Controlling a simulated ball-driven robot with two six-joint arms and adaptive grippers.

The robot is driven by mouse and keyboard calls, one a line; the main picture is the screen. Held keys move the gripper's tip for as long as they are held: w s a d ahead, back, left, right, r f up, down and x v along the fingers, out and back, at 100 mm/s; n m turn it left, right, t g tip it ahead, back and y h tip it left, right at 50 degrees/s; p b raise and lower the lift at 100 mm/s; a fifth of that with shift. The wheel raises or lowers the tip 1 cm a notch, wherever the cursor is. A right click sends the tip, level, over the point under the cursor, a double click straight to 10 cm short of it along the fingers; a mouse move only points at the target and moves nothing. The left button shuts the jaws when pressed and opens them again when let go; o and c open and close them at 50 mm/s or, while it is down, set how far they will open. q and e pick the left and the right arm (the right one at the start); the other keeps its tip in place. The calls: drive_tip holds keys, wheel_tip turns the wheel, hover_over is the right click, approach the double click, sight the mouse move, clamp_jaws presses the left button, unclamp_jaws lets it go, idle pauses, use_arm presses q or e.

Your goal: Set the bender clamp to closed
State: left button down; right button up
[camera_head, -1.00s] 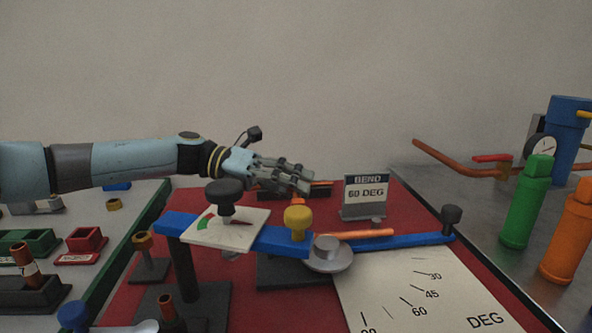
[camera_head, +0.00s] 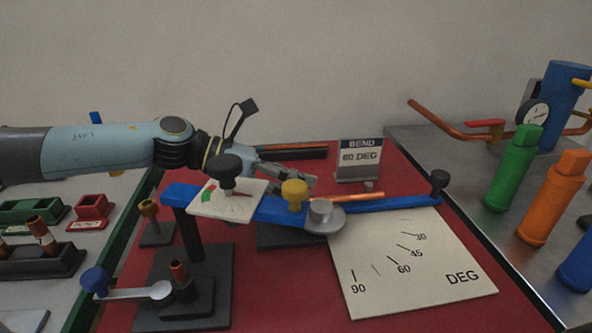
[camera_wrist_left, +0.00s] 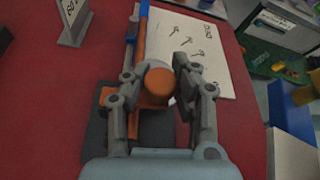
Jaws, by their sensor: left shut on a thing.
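The bender stands on the red mat, with a grey disc (camera_head: 322,214) and a blue lever (camera_head: 400,204). In the left wrist view an orange clamp piece (camera_wrist_left: 154,97) with a round orange top stands over a dark base. I take it for the bender clamp. My left gripper (camera_head: 305,186) reaches in from the left behind the blue bar and yellow knob (camera_head: 294,194). In the wrist view its fingers (camera_wrist_left: 160,88) are shut on the orange top, one on each side. My right gripper is not in view.
A copper tube (camera_head: 357,197) lies along the lever. A white angle card (camera_head: 420,265) lies in front of it. The "BEND 60 DEG" sign (camera_head: 359,160) stands behind, with a dark rack (camera_head: 292,151) to its left. A raised dial plate (camera_head: 210,206) with a dark knob is close to my wrist.

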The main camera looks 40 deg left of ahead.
use_arm(q)
drive_tip(key=shift+s+d+f, duration=0.25)
drive_tip(key=shift+d+f, duration=0.05)
drive_tip(key=shift+f, duration=0.3)
drive_tip(key=c, duration=1.5)
unclamp_jaws()
drive_tip(key=shift+s, duration=0.1)
drive_tip(key=o, duration=0.5)
drive_tip(key=shift+s+a+r, duration=0.1)
drive_tip(key=shift+s, duration=0.05)
